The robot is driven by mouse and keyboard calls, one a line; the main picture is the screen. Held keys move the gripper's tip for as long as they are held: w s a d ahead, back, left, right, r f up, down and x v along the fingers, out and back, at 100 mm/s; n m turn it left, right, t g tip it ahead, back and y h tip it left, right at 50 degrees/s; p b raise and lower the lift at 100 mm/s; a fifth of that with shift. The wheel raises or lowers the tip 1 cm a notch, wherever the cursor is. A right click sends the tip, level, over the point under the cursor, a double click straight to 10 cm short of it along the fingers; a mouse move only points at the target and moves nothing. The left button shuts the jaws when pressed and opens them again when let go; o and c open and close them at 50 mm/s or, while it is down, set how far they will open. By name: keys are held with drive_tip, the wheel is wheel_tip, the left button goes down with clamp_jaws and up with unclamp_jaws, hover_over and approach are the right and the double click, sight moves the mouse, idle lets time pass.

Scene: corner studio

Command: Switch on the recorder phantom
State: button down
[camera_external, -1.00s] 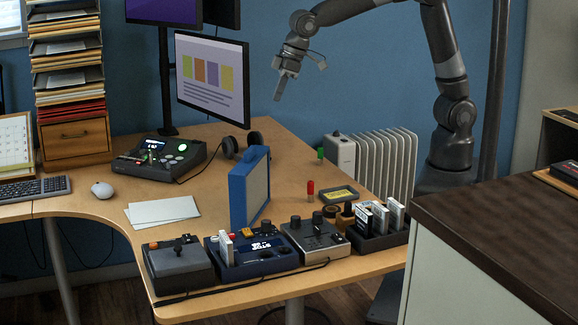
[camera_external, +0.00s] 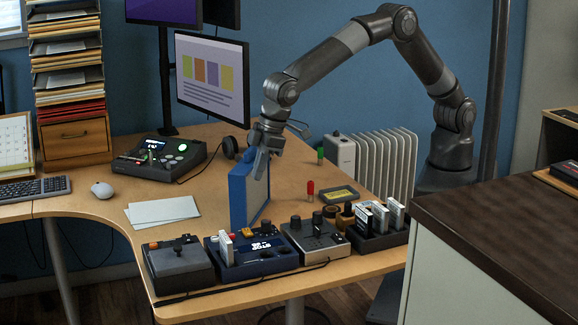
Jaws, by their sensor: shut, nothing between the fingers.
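Several audio devices stand on the desk, and I cannot tell for sure which is the recorder. A dark console (camera_external: 158,160) with a small lit display and a green lit button is at the back left. Along the front edge are a grey box with a lever (camera_external: 181,268), a blue unit with a lit display (camera_external: 262,258) and a grey unit with dark knobs (camera_external: 318,240). No phantom switch can be read at this size. My gripper (camera_external: 261,176) is shut and empty, pointing down at the upright blue-framed panel (camera_external: 240,200). It overlaps the panel's top; contact cannot be told.
A rack of upright cards (camera_external: 378,232) stands at the right front. A red-topped piece (camera_external: 310,189) and a green one (camera_external: 320,156) stand behind it. Headphones (camera_external: 229,147) are partly hidden behind my arm. White sheets (camera_external: 162,211) lie on open desk at left.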

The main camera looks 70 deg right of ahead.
drive_tip(key=shift+f, duration=0.1)
approach(246, 229)
drive_tip(key=x, duration=0.5)
drive_tip(key=shift+w+a+f, duration=0.1)
drive_tip(key=shift+w+a, duration=0.15)
drive_tip(key=shift+a, duration=0.05)
drive_tip(key=shift+f, duration=0.65)
drive_tip(key=shift+w+d+f, duration=0.1)
drive_tip(key=shift+d+f, duration=0.05)
drive_tip(key=shift+f, duration=0.15)
